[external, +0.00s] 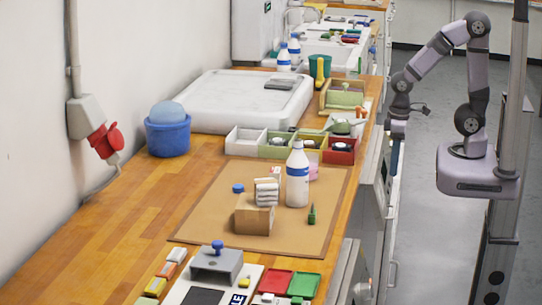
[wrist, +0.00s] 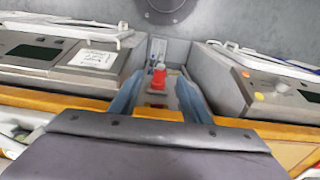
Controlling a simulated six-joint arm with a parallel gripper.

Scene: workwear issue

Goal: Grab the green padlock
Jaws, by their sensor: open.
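A small green item with a dark narrow top (external: 311,214) stands on the brown mat, right of the white bottle with a blue band. It is too small to tell whether it is the green padlock. No padlock is clear in the wrist view. My gripper (external: 394,158) hangs pointing down past the right edge of the bench, well beyond the mat. In the wrist view my gripper (wrist: 158,98) has its two bluish fingers apart, with nothing held between them.
The brown mat (external: 205,225) also bears a wooden block (external: 254,216) with a pale stack on it. Open small boxes (external: 342,151) stand behind it, and a blue tub (external: 168,137) is at left. The wrist view shows a red-topped object (wrist: 158,78) beyond the fingers.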

